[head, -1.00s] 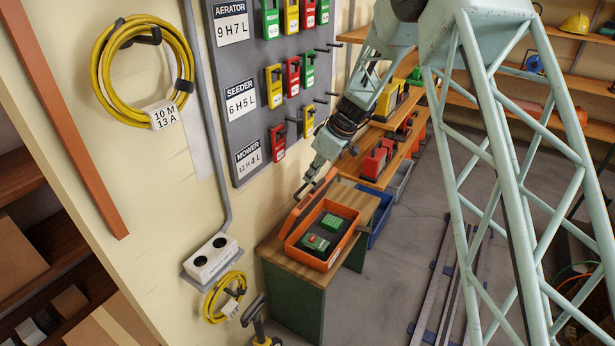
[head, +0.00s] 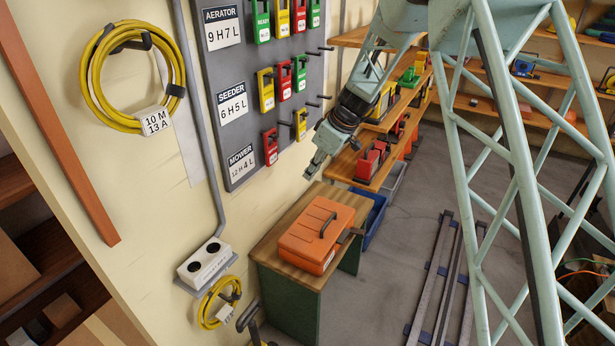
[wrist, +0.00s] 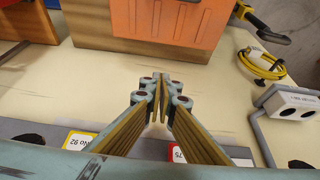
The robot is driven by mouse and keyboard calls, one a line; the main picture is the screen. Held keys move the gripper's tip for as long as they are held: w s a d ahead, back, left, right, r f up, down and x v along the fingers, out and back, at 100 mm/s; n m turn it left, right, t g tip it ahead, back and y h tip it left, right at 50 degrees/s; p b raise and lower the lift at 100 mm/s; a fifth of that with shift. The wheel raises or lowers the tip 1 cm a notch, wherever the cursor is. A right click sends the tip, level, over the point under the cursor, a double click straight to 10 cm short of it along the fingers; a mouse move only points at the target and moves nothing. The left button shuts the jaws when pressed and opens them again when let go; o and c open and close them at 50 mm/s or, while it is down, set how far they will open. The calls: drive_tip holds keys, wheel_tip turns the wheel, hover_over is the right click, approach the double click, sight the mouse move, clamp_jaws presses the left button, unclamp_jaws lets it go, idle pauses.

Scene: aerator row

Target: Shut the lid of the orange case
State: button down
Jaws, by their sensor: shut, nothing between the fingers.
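The orange case (head: 318,233) sits on the wooden top of a small green cabinet, with its lid down and its dark handle on top. I cannot tell whether it is latched. In the wrist view the case (wrist: 170,22) shows at the top, beyond the fingertips. My gripper (head: 312,173) is above and behind the case, near the wall, apart from the lid. In the wrist view my gripper (wrist: 160,82) has its fingertips together with nothing between them.
The green cabinet (head: 285,290) stands against the wall. A pegboard (head: 235,130) with coloured lockout tags hangs behind my arm. A white socket box (head: 207,262) and a yellow cable coil (head: 220,302) are left of the cabinet. A blue bin (head: 370,215) stands to its right.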

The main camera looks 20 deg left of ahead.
drive_tip(key=shift+d+v, duration=0.15)
drive_tip(key=shift+v, duration=0.85)
drive_tip(key=shift+d+v, duration=0.2)
drive_tip(key=shift+v, duration=0.85)
drive_tip(key=shift+s+f, duration=0.1)
drive_tip(key=shift+s, duration=0.05)
drive_tip(key=s+d+r+m+t+h, duration=0.15)
drive_tip(key=s+d+r+m, duration=0.45)
drive_tip(key=s+d+r, duration=1.8)
drive_tip(key=s+d+r+m+h, duration=0.1)
drive_tip(key=s+d+m, duration=0.2)
drive_tip(key=s, duration=0.8)
drive_tip(key=s+d+r+m+h, duration=0.1)
drive_tip(key=s+d+m, duration=0.2)
drive_tip(key=s+d, duration=0.4)
drive_tip(key=s+d+r+m+t+h, duration=0.1)
drive_tip(key=s+d, duration=0.5)
drive_tip(key=s, duration=0.8)
drive_tip(key=shift+s+m+p, duration=0.35)
drive_tip(key=shift+s+m, duration=0.05)
drive_tip(key=shift+m, duration=0.5)
drive_tip(key=c, duration=3.3)
unclamp_jaws()
drive_tip(key=shift+d+h, duration=0.1)
drive_tip(key=shift+h, duration=0.15)
drive_tip(key=shift+c, duration=0.2)
